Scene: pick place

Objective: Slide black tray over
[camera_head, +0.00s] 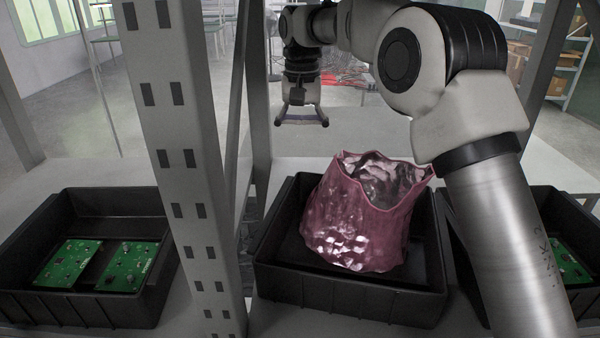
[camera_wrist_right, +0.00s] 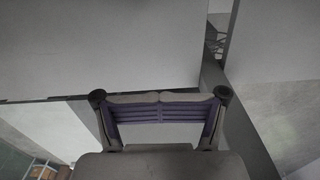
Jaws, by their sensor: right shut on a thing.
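Three black trays stand in a row in the head view. The left tray (camera_head: 72,310) holds two green circuit boards (camera_head: 68,263). The middle tray (camera_head: 350,300) holds a crumpled dark-pink bag (camera_head: 345,220) with an open top. The right tray (camera_head: 462,275) is largely hidden behind my right arm; a green board (camera_head: 568,262) shows in it. My right gripper (camera_head: 302,121) is beyond and above the middle tray, apart from all three trays. It also shows in the right wrist view (camera_wrist_right: 160,104), its fingers meeting; I cannot make out a held thing. My left gripper is out of view.
A grey perforated post (camera_head: 180,150) rises between the left and middle trays. A pale table surface (camera_head: 290,165) lies behind the trays. More frame posts and distant shelves (camera_head: 560,60) stand farther back.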

